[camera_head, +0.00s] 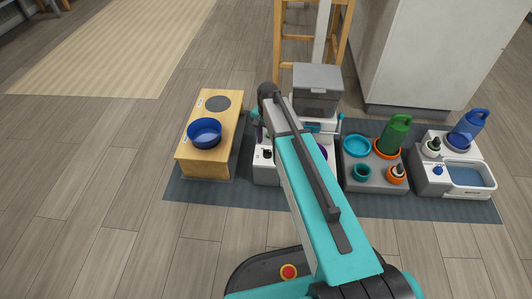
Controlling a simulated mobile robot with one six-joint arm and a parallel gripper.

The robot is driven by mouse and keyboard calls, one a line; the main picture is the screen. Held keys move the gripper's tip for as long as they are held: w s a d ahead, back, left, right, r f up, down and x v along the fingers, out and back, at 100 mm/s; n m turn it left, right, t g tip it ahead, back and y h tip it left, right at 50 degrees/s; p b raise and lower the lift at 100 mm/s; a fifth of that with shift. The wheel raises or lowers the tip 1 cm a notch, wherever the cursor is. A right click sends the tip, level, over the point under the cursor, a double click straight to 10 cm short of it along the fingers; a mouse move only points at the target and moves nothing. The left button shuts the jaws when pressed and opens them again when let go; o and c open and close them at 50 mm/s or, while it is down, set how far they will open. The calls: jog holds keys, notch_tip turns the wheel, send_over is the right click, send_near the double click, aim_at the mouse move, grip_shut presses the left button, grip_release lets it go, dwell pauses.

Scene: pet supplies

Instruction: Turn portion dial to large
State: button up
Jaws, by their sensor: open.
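The feeder with a grey, see-through hopper (316,85) stands on the mat behind my arm. Its white base (262,174) is largely covered by my teal arm. A small black knob (266,154) shows on the left of the base; it looks like the portion dial, but its marks and setting are too small to read. My gripper (258,134) hangs from the dark wrist at the feeder's left side, just above the knob in the picture. It is open, and its fingertips are mostly hidden. I cannot tell whether it touches the knob.
A wooden stand (207,169) with a blue bowl (204,132) is close on the left. On the right are a grey tray (374,181) with teal bowls and a green jug (397,134), then a white water unit (430,180). A wooden stool (279,45) stands behind.

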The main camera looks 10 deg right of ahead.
aim_at(267, 151)
jog(key=shift+f+b, duration=1.1)
jog(key=shift+f, duration=1.55)
jog(key=c, duration=1)
